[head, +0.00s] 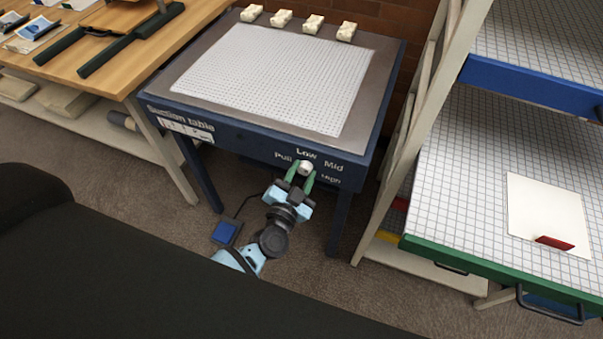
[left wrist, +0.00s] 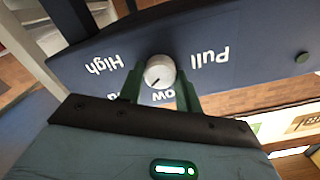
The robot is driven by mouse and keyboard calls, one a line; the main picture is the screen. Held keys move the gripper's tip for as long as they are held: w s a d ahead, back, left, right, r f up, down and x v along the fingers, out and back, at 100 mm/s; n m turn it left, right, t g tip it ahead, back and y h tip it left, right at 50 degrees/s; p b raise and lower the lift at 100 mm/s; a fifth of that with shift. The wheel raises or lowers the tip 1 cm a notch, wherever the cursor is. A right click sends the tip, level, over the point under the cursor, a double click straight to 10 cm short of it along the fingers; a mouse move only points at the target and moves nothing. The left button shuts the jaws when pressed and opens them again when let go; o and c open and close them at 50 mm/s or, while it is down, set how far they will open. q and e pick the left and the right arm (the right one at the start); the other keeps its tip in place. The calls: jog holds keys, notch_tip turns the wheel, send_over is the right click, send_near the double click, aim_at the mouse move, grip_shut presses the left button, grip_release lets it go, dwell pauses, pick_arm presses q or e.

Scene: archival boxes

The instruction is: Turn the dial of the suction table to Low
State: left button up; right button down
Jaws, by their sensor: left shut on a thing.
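The suction table (head: 220,133) is dark blue with a white perforated top. Its white round dial (head: 305,168) is on the front panel, ringed by the labels Pull, Low, Mid and High. My left gripper (head: 301,175) reaches up to the panel, its green fingers shut on the dial from both sides. In the left wrist view the dial (left wrist: 159,71) sits between the fingers, and the labels appear upside down. A small dark mark on the dial faces down and slightly left, near the Low label (left wrist: 164,95), which the fingers partly cover. My right gripper is out of view.
Several cream blocks (head: 313,24) stand along the table's back edge. A blue foot pedal (head: 226,232) lies on the floor below. A wooden workbench (head: 130,60) is at left. A rack with a green-edged drawer (head: 480,267) is close on the right.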

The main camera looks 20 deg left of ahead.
pick_arm(q)
jog(key=n, duration=0.9)
jog(key=shift+n, duration=0.9)
jog(key=o, duration=1)
jog(key=s, duration=0.8)
jog(key=shift+a, duration=0.2)
